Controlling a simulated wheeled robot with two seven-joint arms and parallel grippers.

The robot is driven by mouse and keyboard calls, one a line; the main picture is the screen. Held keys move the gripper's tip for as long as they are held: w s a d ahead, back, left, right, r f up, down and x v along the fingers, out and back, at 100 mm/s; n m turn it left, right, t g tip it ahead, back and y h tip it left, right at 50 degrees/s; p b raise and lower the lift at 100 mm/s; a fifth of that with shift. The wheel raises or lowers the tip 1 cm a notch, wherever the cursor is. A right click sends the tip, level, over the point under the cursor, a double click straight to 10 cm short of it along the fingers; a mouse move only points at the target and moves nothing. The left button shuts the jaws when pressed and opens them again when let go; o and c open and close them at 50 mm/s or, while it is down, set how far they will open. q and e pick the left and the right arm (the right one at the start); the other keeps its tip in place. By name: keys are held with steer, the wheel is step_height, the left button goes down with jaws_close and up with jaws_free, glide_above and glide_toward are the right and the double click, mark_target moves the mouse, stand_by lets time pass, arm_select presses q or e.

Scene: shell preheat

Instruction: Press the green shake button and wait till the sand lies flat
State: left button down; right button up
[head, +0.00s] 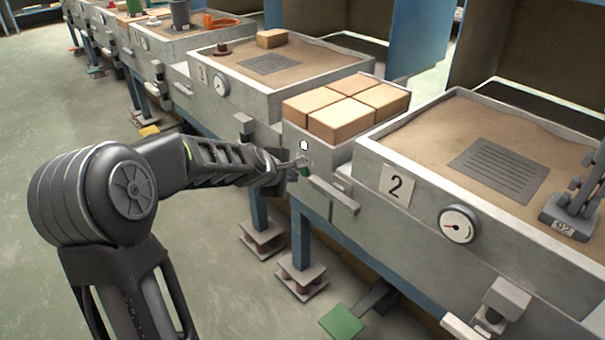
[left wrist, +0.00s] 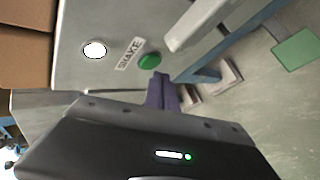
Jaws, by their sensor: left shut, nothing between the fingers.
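The green shake button (head: 306,171) is on the front of the grey cabinet left of box 2. In the left wrist view, the button (left wrist: 149,61) sits beside a SHAKE label (left wrist: 129,54) and a white lamp (left wrist: 94,50). My left gripper (head: 292,172) is shut and empty, its tips right at the button; in the left wrist view its fingertips (left wrist: 161,78) are just below it. I cannot tell whether they touch. The sand (head: 425,130) in box 2 looks uneven, higher along the back edge, around a dark slotted plate (head: 499,170). My right gripper is out of view.
Several tan blocks (head: 345,117) lie on the cabinet top above the button. A grey handle bar (head: 334,194) juts out right of the button. A green pedal (head: 342,321) is near the floor. A gauge (head: 458,225) is on box 2. The floor at left is clear.

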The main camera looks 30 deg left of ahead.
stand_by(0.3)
arm_select(q)
steer(key=s+b, duration=0.1)
steer(key=s+a+b, duration=0.1)
steer(key=s, duration=0.1)
steer(key=s+b, duration=0.1)
steer(key=s, duration=0.1)
steer(key=shift+a, duration=0.3)
stand_by(0.7)
